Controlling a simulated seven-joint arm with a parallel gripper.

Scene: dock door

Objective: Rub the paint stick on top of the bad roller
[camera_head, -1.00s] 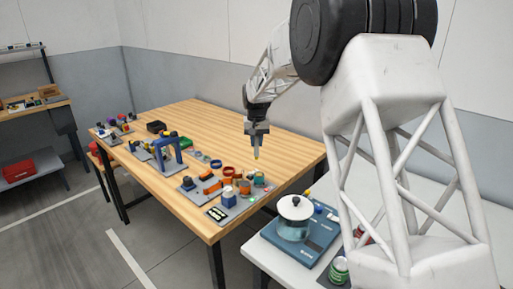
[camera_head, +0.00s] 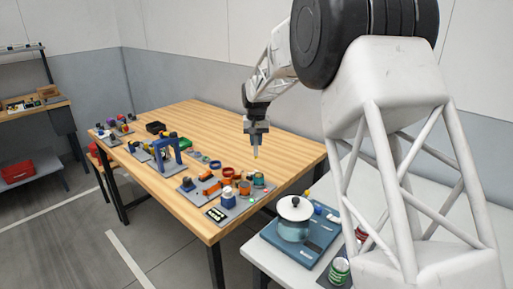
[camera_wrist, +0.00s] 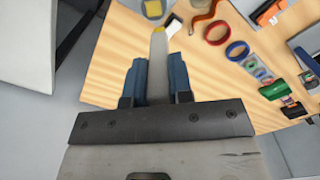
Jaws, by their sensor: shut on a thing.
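My gripper (camera_head: 256,145) is shut on the paint stick (camera_head: 256,154), a slim grey stick with a yellow tip that points down. The stick also shows between the blue-grey fingers in the wrist view (camera_wrist: 158,48). It hangs over the wooden table (camera_head: 200,120), near the right end of the cluster of parts. In the head view its tip seems apart from the things below. I cannot tell which part is the bad roller; orange and brown round pieces (camera_head: 228,172) stand just left of and below the tip.
A blue arch-shaped fixture (camera_head: 168,150) stands left on the table. A red ring (camera_wrist: 215,33) and a blue ring (camera_wrist: 237,50) lie near the stick. A white-lidded pot (camera_head: 294,210) stands on a blue device on the side table. The table's back is clear.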

